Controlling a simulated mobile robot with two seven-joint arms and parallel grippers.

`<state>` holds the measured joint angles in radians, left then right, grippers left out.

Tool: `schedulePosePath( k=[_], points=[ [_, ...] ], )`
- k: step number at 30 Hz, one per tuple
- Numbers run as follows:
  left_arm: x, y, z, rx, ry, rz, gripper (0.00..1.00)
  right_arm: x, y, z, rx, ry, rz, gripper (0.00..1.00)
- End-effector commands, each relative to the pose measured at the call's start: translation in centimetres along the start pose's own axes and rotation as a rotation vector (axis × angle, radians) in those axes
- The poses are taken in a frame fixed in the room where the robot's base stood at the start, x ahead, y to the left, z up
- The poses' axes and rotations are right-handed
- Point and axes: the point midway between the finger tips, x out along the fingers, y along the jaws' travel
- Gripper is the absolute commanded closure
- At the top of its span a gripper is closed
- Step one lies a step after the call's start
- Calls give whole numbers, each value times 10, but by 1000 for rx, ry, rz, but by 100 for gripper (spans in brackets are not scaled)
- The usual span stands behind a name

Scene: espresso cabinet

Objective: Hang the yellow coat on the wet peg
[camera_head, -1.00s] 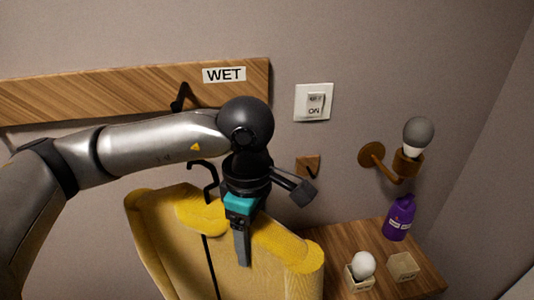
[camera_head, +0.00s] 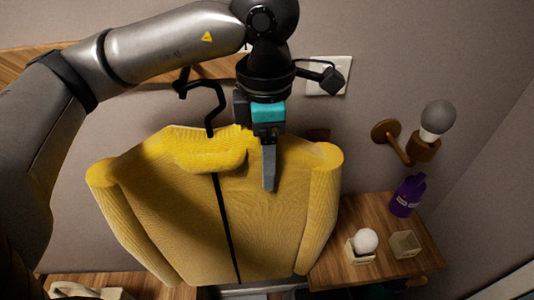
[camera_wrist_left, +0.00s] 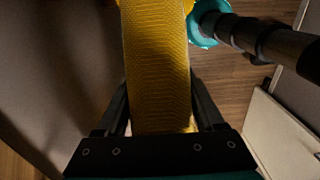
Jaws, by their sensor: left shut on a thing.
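The yellow coat (camera_head: 170,215) hangs upright on a black hanger, its front with a dark centre line facing me. The hanger's hook (camera_head: 219,97) rises above the collar, close to the dark wet peg (camera_head: 182,82) on the wooden board; I cannot tell whether they touch. My left gripper (camera_head: 269,185) is shut on the coat beside the collar, right of the hook. The left wrist view shows yellow cloth (camera_wrist_left: 158,70) between the two fingers. The WET label is hidden behind my left arm. My right gripper does not show.
On the right, a wooden shelf (camera_head: 365,215) holds a white ball (camera_head: 365,240) in a small box, another small box (camera_head: 406,244) and a purple bottle (camera_head: 408,196). A wall lamp (camera_head: 437,118) sticks out above.

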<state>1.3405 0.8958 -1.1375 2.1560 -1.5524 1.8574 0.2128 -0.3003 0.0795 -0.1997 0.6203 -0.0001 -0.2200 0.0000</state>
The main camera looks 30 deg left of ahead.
Motion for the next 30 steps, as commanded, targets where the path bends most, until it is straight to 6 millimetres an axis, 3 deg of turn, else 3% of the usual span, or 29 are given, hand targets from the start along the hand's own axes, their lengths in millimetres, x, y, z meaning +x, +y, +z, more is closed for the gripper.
schedulePosePath(
  k=[9, 30],
  points=[
    [1, 2, 1, -1, 1, 2, 100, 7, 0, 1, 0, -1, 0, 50],
    [0, 55, 1, 0, 0, 2, 100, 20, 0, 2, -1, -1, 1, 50]
  ],
)
